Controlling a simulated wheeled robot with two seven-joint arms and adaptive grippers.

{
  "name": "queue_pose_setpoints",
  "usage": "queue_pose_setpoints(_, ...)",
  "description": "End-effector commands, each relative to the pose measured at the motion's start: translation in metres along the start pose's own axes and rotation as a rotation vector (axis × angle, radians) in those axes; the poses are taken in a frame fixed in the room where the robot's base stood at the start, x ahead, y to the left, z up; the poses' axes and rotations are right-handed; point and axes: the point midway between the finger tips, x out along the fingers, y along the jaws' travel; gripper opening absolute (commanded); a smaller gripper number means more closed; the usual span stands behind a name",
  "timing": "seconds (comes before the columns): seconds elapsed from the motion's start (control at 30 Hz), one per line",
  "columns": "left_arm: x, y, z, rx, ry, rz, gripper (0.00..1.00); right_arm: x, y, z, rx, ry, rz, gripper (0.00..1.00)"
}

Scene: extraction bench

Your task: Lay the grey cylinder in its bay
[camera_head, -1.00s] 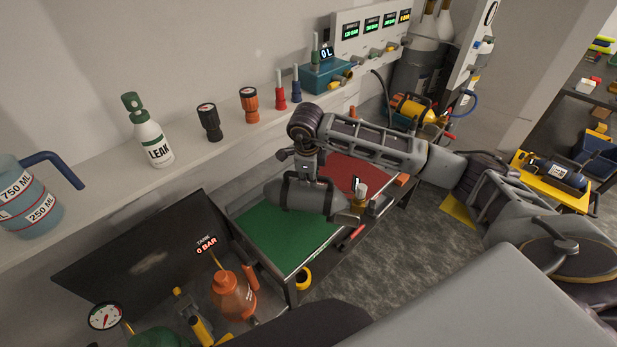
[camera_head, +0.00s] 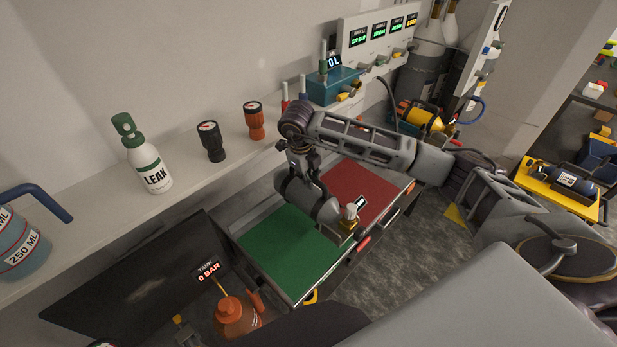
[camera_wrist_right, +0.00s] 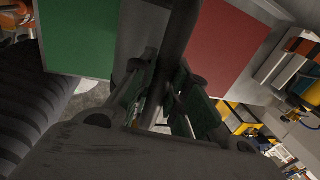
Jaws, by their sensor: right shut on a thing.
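The grey cylinder (camera_head: 310,204) has a brass valve and a small lit display at its right end. My right gripper (camera_head: 300,172) is shut on it from above and holds it over a bench with a green panel (camera_head: 283,257) and a red panel (camera_head: 362,191). The cylinder covers part of the border between the panels; I cannot tell its exact height. In the right wrist view the cylinder (camera_wrist_right: 181,32) is a dark bar between my right gripper's fingers (camera_wrist_right: 172,85). My left gripper is not in view. I cannot tell which spot is the bay.
A shelf behind holds a LEAK bottle (camera_head: 146,160), two torches and a teal box (camera_head: 333,86). An orange sprayer (camera_head: 240,315) is in front. A yellow stand (camera_head: 550,184) with a dark cylinder is at the right. Most of the green panel is clear.

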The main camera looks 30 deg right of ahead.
Motion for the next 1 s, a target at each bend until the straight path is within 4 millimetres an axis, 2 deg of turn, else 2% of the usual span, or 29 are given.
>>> queue_pose_setpoints(0.67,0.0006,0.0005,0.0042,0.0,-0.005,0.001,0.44,-0.0042,-0.0019,0.0015,0.024,-0.002,-0.002,0.0)
queue_pose_setpoints(1.0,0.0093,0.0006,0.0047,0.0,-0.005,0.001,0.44,0.0012,-0.0009,0.0014,0.024,0.001,-0.005,0.0)
